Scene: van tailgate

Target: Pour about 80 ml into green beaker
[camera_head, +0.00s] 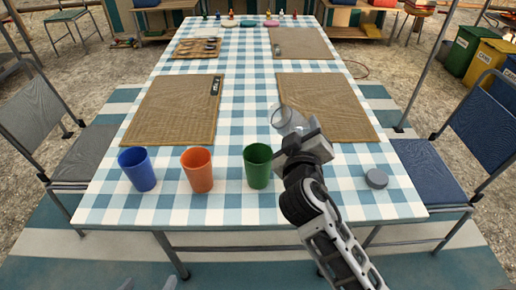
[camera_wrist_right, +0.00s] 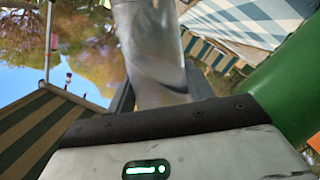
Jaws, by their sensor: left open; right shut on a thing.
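A green beaker (camera_head: 258,167) stands upright near the table's front edge; a large green surface, which looks like this beaker (camera_wrist_right: 285,85), fills the right side of the right wrist view. My right gripper (camera_head: 300,134) is just right of and beyond it, shut on a clear vessel (camera_head: 286,118). The vessel is tilted, its mouth towards the upper left; it also shows blurred between the fingers in the right wrist view (camera_wrist_right: 155,50). I cannot tell its liquid level, and no stream shows. The green beaker's inside is too dark to read. My left gripper (camera_head: 148,284) barely shows at the bottom edge, its tips apart and empty.
An orange cup (camera_head: 197,170) and a blue cup (camera_head: 137,169) stand left of the green beaker. A grey round puck (camera_head: 376,178) lies to the right. Woven mats (camera_head: 175,110) (camera_head: 340,105) cover both sides of the checkered table (camera_head: 240,208). Chairs flank it.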

